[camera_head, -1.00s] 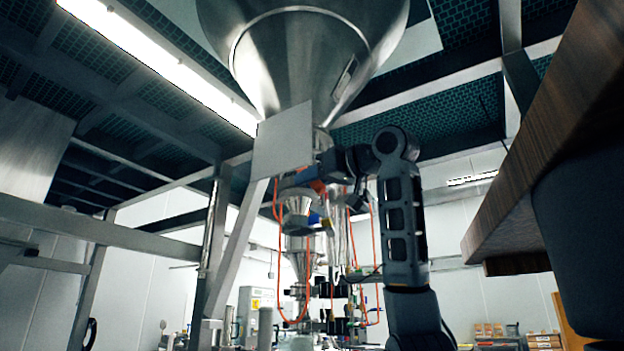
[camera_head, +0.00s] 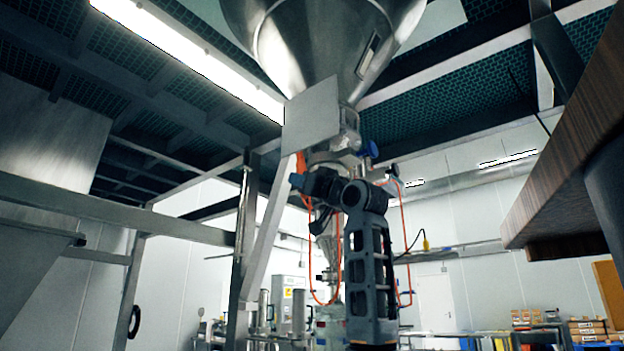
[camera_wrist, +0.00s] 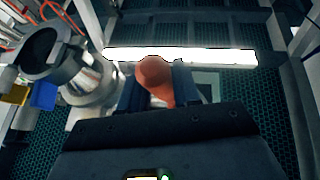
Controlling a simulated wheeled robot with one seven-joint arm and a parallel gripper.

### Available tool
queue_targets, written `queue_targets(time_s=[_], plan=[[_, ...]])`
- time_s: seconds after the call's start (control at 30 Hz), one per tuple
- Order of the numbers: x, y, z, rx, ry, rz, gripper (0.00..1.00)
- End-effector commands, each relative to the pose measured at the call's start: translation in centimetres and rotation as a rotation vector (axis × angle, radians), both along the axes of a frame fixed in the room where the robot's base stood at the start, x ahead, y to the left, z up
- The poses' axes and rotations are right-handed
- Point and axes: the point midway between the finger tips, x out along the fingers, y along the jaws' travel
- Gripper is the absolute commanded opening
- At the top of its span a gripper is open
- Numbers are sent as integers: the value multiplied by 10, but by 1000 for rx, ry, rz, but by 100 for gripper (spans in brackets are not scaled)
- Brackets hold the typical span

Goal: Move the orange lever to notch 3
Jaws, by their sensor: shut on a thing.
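The orange lever (camera_wrist: 155,76) shows in the wrist view, with its rounded end between the two dark fingers of my gripper (camera_wrist: 159,88). My gripper is shut on it. The lever's lower part is hidden behind the gripper body, and no notch marks can be made out. In the head view my gripper (camera_head: 304,184) is below the large steel hopper (camera_head: 318,40), beside the pipework. An orange strip shows just above it there, but I cannot tell whether it is the lever or a hose.
A flat grey plate (camera_head: 311,115) and a slanted steel post (camera_head: 268,235) stand close left of my arm. Orange hoses (camera_head: 402,240) hang around the pipework. A wooden tabletop edge (camera_head: 575,150) juts in at the right. Blue (camera_wrist: 43,96) and yellow (camera_wrist: 15,95) parts sit beside a steel pipe.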

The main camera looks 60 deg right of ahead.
Motion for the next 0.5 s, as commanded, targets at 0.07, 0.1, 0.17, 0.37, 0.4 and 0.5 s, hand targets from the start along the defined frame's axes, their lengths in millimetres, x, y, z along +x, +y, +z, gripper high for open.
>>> queue_targets(time_s=[0.07,0.1,0.17,0.37,0.4,0.5], plan=[[4,-1,-1,0,-9,2,0],[4,-1,-1,-1,-12,1,0],[5,-1,-1,-2,-13,1,0],[6,-1,-1,-2,-13,1,0],[6,-1,-1,-2,-12,2,0],[6,-1,-1,-2,-12,2,36]])
